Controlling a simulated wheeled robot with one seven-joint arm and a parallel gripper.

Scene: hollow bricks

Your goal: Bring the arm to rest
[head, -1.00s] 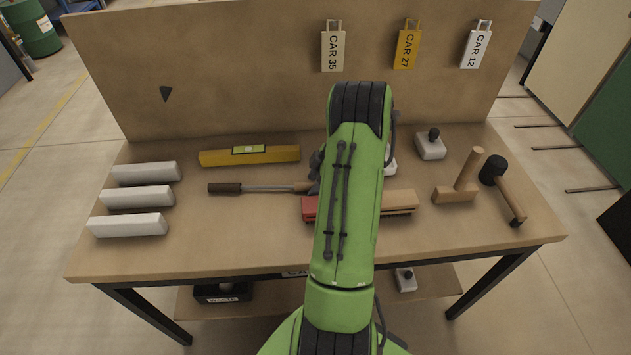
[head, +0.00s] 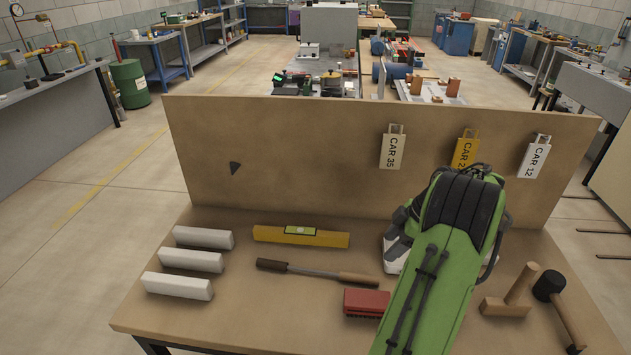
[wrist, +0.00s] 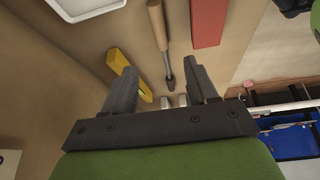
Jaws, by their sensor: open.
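My green arm stands over the right part of the workbench (head: 250,270) in the head view and hides what lies behind it. My gripper (wrist: 165,78) shows in the wrist view with its two dark fingers apart and nothing between them. In the head view the gripper's fingers are hidden behind the arm. In the wrist view a wooden-handled tool (wrist: 157,25), a red block (wrist: 207,22) and a yellow level (wrist: 125,68) lie beyond the fingers, apart from them as far as I can tell.
White bricks (head: 191,260) lie at the bench's left. The level (head: 300,236), long tool (head: 318,272) and red brush (head: 365,302) lie mid-bench. A wooden piece (head: 508,300) and a mallet (head: 560,305) lie right. An upright board (head: 290,150) with hanging tags closes the back.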

